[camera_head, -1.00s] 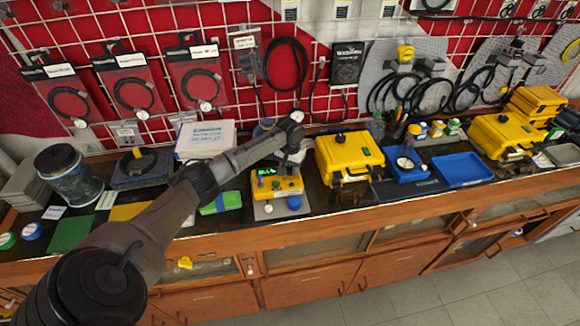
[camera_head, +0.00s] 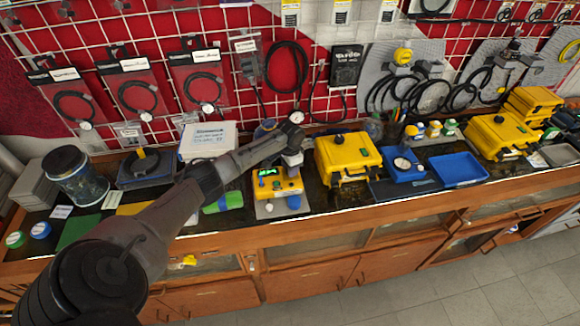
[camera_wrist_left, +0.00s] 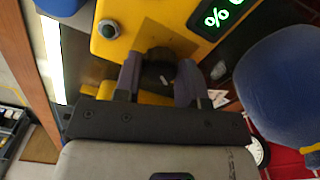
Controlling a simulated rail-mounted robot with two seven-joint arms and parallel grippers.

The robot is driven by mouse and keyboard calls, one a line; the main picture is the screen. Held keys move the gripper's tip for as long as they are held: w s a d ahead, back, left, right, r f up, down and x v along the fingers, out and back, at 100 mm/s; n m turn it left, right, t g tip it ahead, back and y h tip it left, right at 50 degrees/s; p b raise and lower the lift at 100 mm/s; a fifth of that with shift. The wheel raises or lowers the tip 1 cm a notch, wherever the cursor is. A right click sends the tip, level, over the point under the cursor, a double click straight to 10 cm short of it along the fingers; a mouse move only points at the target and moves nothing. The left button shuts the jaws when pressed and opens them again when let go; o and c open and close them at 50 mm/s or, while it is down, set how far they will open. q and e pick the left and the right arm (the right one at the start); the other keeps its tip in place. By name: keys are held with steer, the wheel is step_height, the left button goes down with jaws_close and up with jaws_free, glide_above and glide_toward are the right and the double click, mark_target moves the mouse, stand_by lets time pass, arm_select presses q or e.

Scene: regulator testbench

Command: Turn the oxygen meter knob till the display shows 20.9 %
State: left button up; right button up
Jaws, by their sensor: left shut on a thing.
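The yellow oxygen meter (camera_head: 278,187) sits on the bench, near the middle of the head view. Its green-lit display (camera_head: 268,172) is too small to read there. In the left wrist view, the display (camera_wrist_left: 222,14) shows a green "%" and part of another character; the number is out of frame. The black knob (camera_wrist_left: 160,74) sits on the yellow face between the fingers of my left gripper (camera_wrist_left: 158,80). The gripper is shut on the knob, one finger on each side. In the head view, the left gripper (camera_head: 292,160) is over the meter. My right gripper is not in view.
A blue knob-like part (camera_head: 294,202) is at the meter's front. A yellow case (camera_head: 347,158) stands close on the right, and a green-and-blue item (camera_head: 224,202) lies to the left. A white box (camera_head: 207,140) is behind left. Cables hang on the grid wall behind.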

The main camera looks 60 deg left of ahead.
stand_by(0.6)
arm_select(q)
steer(key=o, duration=0.9)
steer(key=shift+r, duration=0.55)
step_height(320, 180, up, 13)
steer(key=shift+f+b, duration=0.1)
steer(key=shift+b, duration=0.65)
